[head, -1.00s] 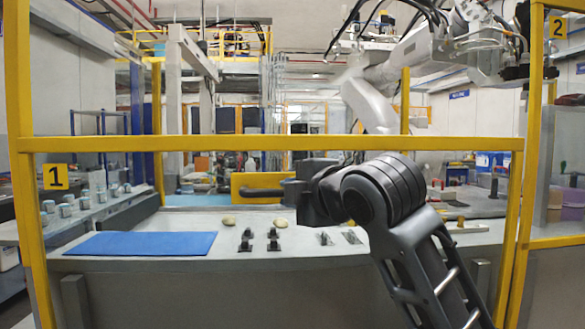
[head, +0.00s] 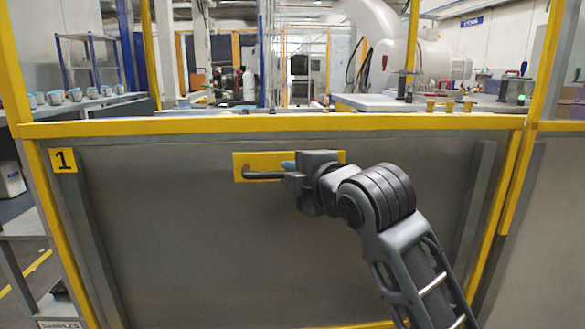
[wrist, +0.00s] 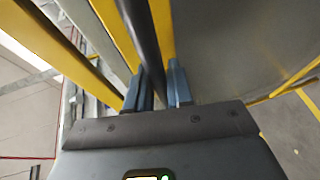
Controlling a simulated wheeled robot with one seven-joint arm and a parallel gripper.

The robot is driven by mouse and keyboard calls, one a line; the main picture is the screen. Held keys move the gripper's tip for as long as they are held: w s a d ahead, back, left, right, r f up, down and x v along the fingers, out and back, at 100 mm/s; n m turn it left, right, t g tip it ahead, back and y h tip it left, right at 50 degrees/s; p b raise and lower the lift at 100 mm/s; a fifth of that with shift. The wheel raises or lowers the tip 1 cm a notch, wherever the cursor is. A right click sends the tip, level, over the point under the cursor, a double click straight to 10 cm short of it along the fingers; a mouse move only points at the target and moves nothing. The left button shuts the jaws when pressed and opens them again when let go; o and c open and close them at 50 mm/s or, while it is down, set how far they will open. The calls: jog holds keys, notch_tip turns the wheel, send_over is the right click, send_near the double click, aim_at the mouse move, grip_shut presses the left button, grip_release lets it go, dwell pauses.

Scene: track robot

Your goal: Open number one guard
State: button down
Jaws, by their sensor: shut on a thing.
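The number one guard (head: 200,125) is a yellow frame in the head view, with a "1" sign (head: 64,160) at its upper left. A yellow plate with a dark bar handle (head: 263,176) sits below its top rail. My gripper (head: 292,173) is shut on the right part of the handle. In the wrist view, the dark handle (wrist: 143,40) runs between the two blue-grey fingers (wrist: 162,88).
Over the rail, a white robot arm (head: 385,40) stands behind. Small yellow pieces (head: 440,105) stand on the bench top at the right. A shelf with several cups (head: 75,95) is at the left. Another yellow-framed section adjoins on the right.

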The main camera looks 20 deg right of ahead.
jog(key=shift+f, duration=0.1)
jog(key=c, duration=1.1)
grip_release()
jog(key=shift+s, duration=0.1)
jog(key=s+r+p, duration=0.1)
jog(key=s, duration=0.6)
jog(key=shift+s+d+r, duration=0.2)
jog(key=shift+d, duration=0.15)
